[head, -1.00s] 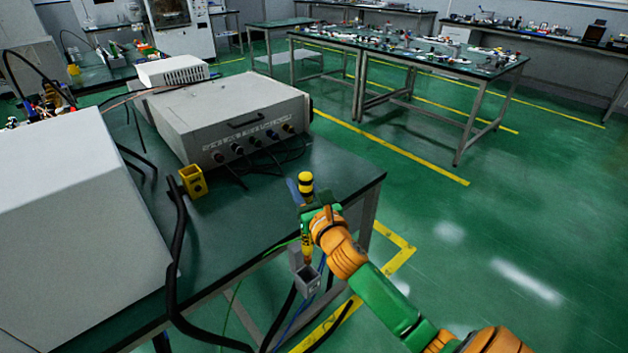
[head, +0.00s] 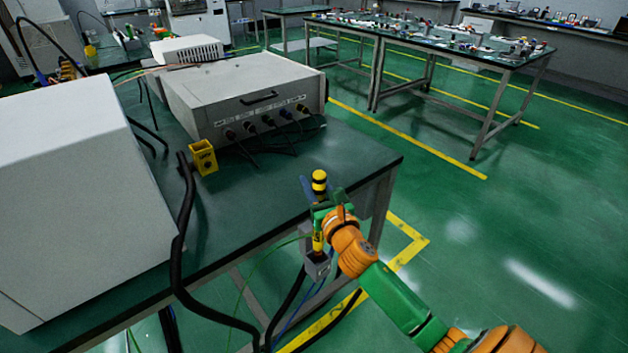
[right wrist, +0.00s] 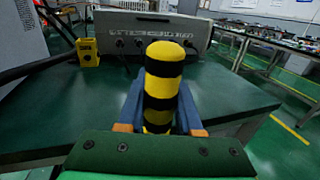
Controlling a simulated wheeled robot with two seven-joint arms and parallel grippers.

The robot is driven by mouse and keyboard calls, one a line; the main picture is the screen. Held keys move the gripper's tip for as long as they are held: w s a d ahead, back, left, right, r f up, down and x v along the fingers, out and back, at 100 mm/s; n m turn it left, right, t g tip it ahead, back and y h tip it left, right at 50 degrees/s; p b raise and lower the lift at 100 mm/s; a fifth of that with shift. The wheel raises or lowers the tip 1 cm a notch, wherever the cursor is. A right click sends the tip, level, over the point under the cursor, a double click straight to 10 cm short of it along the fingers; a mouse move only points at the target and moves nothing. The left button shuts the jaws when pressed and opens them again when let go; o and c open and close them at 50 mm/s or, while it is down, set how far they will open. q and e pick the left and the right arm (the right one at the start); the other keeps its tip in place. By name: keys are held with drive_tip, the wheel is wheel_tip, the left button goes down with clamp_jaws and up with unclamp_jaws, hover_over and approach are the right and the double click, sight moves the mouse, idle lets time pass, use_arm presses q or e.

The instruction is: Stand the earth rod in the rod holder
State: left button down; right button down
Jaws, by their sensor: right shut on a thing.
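The earth rod (head: 319,183), banded yellow and black, stands about upright at the table's front edge. My right gripper (head: 321,211) is shut on it, and its top rises above the fingers. In the right wrist view the rod (right wrist: 163,85) stands between the two blue-grey fingers. The rod holder, a grey open-topped box (head: 318,270), is at the table edge directly below the gripper. The rod's lower part reaches down to the box's mouth; how deep its tip sits is hidden. My left gripper is not in view.
A yellow open box (head: 203,157) stands on the green table (head: 270,195) in front of a grey instrument case (head: 245,95) with cables. A thick black cable (head: 183,220) hangs over the front edge. A large white case (head: 75,190) fills the left. The table's right part is clear.

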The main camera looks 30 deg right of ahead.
drive_tip(key=shift+f+b, duration=2.1)
drive_tip(key=shift+f, duration=0.95)
drive_tip(key=shift+f+b, duration=0.35)
drive_tip(key=c, duration=0.5)
unclamp_jaws()
drive_tip(key=v, duration=0.7)
drive_tip(key=shift+s, duration=0.1)
